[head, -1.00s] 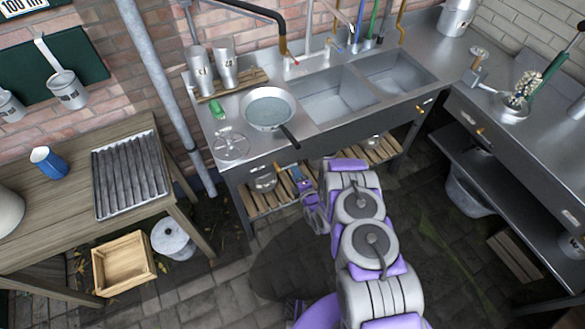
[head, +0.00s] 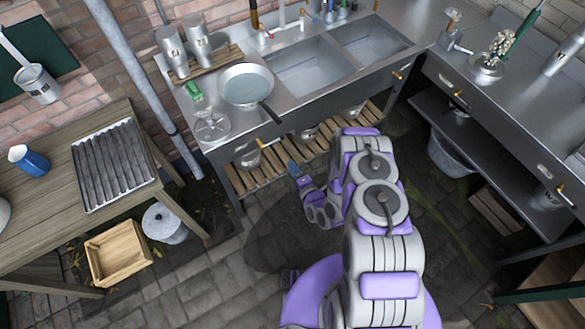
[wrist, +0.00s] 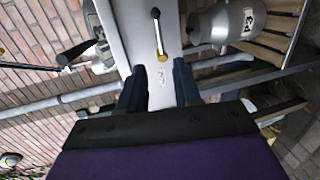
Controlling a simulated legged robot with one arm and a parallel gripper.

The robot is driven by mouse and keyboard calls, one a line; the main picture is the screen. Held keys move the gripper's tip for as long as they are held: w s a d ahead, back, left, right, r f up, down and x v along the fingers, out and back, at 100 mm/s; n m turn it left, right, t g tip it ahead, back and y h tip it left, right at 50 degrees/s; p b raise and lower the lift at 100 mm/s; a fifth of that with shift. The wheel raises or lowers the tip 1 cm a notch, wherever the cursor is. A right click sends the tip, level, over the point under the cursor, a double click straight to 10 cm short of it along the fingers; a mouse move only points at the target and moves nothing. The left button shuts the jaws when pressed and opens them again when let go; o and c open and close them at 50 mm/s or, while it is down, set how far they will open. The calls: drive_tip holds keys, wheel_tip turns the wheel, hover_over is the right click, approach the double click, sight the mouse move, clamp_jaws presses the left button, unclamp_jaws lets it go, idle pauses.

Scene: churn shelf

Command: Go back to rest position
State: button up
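My gripper (head: 293,168) is in front of the sink counter, low beside the slatted shelf under it. In the wrist view its two dark fingers (wrist: 158,88) stand apart with nothing between them. Behind the gap is the grey drawer front (wrist: 165,60) with a dark-and-brass handle (wrist: 158,32). The fingertips look clear of it, though the distance is hard to tell. My arm is bent in front of the counter and hides part of the floor.
The sink counter (head: 232,130) holds a pan (head: 246,84). Metal cans (head: 248,155) stand on the slatted shelf (head: 270,172). A wooden table (head: 60,212) with a ribbed tray (head: 112,165) and a crate (head: 118,254) are at left. A right-hand counter (head: 500,115) flanks my arm. Paved floor is open at lower left.

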drive_tip(key=shift+w, duration=0.1)
idle(0.3)
drive_tip(key=w+d+r+m+g+h+b, duration=0.1)
drive_tip(key=w+d+r+m+g+h, duration=0.3)
drive_tip(key=w+r, duration=0.4)
drive_tip(key=s+d+r+m+g+h+b, duration=0.1)
drive_tip(key=s+d+r+m+g+h, duration=0.15)
drive_tip(key=d+r+m, duration=0.35)
drive_tip(key=s+d+r+m+g+h, duration=0.1)
drive_tip(key=s+d+r, duration=0.25)
drive_tip(key=r, duration=0.55)
drive_tip(key=s+d+r+m+g+b, duration=0.1)
drive_tip(key=s+d+r+m+g, duration=0.15)
drive_tip(key=s+r, duration=0.35)
drive_tip(key=s+d+r+m+g, duration=0.1)
drive_tip(key=s+r+m, duration=0.3)
drive_tip(key=s, duration=0.4)
drive_tip(key=s+r+m+g, duration=0.2)
drive_tip(key=s+r+m, duration=0.1)
drive_tip(key=s, duration=0.8)
drive_tip(key=s+a+r+m+g+b, duration=0.1)
drive_tip(key=s+r, duration=0.4)
drive_tip(key=s, duration=0.7)
drive_tip(key=m+g, duration=0.1)
drive_tip(key=m, duration=0.1)
drive_tip(key=shift+s+a+r+m, duration=0.15)
drive_tip(key=shift+s+r+m, duration=0.1)
drive_tip(key=shift+m, duration=0.1)
